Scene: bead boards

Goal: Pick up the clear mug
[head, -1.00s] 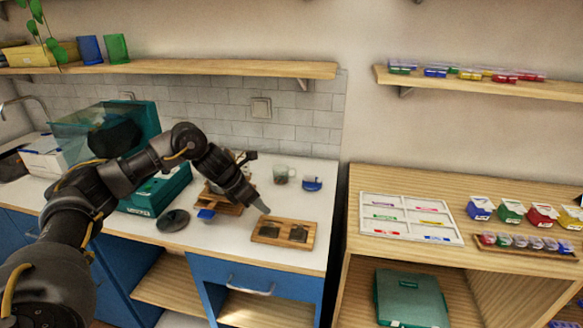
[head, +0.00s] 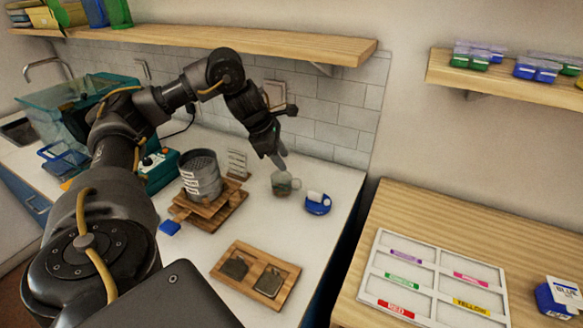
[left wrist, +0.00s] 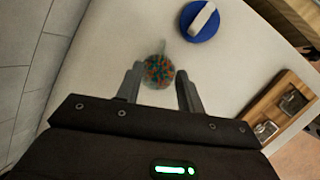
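The clear mug (head: 285,184) stands upright on the white counter near the wall, its handle to the right in the head view. In the left wrist view the mug (left wrist: 158,72) shows from above, with red, green and blue bits inside. My left gripper (head: 278,160) points down just above and behind the mug. In the left wrist view its two fingers (left wrist: 160,80) are apart and empty, with the mug in the gap between their tips. Whether they touch it I cannot tell. My right gripper is not in view.
A blue item with a white top (head: 317,203) stands close to the mug's right. A grey cylindrical container (head: 201,175) on wooden stands, a white rack (head: 237,164) and a wooden tray (head: 290,291) are nearby. A shelf (head: 290,45) runs above.

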